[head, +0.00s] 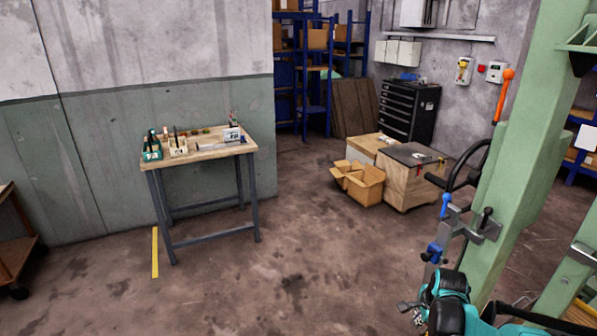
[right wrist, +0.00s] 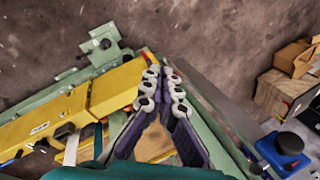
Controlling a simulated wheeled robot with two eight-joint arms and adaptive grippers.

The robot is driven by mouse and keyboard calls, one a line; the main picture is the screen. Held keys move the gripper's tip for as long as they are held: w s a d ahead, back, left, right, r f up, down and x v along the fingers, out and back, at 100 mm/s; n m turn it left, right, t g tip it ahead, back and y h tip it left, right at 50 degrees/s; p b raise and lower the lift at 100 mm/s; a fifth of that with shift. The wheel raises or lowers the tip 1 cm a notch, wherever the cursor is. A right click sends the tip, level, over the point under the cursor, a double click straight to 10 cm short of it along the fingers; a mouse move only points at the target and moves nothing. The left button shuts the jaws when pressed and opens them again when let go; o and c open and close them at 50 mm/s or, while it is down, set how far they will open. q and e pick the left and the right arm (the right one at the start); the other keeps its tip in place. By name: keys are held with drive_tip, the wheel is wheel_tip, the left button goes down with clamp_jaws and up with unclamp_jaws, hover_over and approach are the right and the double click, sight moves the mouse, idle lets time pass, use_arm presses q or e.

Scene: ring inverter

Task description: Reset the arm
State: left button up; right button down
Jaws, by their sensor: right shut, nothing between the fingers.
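My right arm is teal and comes in at the bottom right of the head view. Its gripper (head: 408,309) hangs out over the bare floor, beside the green machine. In the right wrist view the two dark fingers with pale knuckles lean together at their tips (right wrist: 163,88), with nothing between them. The green machine (head: 527,150) stands at the right of the head view. It carries an orange-tipped lever (head: 503,95) and a blue-tipped lever (head: 446,204). My left gripper is not in view.
A yellow part (right wrist: 75,110) and green metalwork lie close to the fingers in the right wrist view. A workbench (head: 213,152) with small items stands at the left wall. A cardboard box (head: 366,186) and a wooden crate (head: 404,185) stand mid-floor. The front floor is clear.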

drive_tip(key=s+a+r+n+t, duration=0.1)
drive_tip(key=s+a+r+n, duration=0.7)
drive_tip(key=a+r+n, duration=0.15)
drive_tip(key=s+a+r+n+t, duration=0.1)
drive_tip(key=s+a+n+t, duration=0.1)
drive_tip(key=s+a+n, duration=0.5)
drive_tip(key=s+n, duration=0.3)
drive_tip(key=s, duration=0.2)
drive_tip(key=shift+s+a+r+y, duration=0.15)
drive_tip(key=shift+r+y, duration=0.15)
